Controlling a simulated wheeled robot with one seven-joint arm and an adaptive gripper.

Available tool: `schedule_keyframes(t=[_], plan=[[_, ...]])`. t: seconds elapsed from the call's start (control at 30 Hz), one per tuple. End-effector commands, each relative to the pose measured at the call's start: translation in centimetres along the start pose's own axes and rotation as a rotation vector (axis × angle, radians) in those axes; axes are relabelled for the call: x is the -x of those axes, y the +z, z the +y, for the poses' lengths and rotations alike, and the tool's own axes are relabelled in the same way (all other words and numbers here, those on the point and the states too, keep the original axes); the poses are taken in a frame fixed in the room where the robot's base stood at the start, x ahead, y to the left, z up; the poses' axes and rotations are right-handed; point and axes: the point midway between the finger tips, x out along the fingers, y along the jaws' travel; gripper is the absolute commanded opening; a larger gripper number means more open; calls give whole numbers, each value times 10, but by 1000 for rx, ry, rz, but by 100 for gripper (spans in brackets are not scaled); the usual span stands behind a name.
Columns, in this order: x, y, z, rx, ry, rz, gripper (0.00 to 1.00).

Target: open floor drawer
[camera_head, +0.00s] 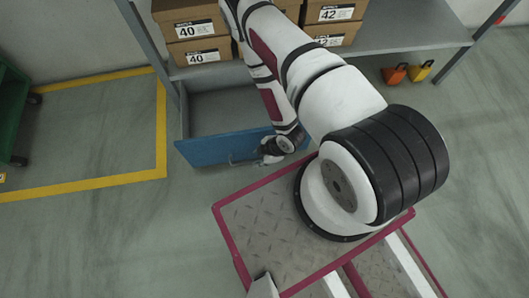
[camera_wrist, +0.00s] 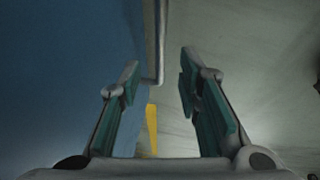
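The floor drawer has a blue front (camera_head: 205,151) and stands pulled out from under the shelf, with its grey inside (camera_head: 225,112) showing behind the front. The blue front also fills the left of the wrist view (camera_wrist: 50,70). A thin grey handle (camera_head: 240,161) runs along the front's outer face. In the wrist view the handle bar (camera_wrist: 160,45) lies between my two fingertips in the picture, with gaps on both sides. My gripper (camera_wrist: 160,72) is open and holds nothing. In the head view my gripper (camera_head: 267,153) is at the right half of the front, partly hidden by my wrist.
Cardboard boxes (camera_head: 185,18) stand on the grey shelf (camera_head: 400,38) above the drawer. A green cart (camera_head: 12,105) is at far left. Orange (camera_head: 394,74) and yellow (camera_head: 420,71) items lie at right. Floor left of the drawer, inside yellow lines, is clear.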

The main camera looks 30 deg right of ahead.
Motion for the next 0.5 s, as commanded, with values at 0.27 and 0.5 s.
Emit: schedule_keyframes(t=[0.27, 0.5], plan=[[47, 0, 0, -1, 0, -1, 32], [59, 0, -1, 0, -1, 0, 32]])
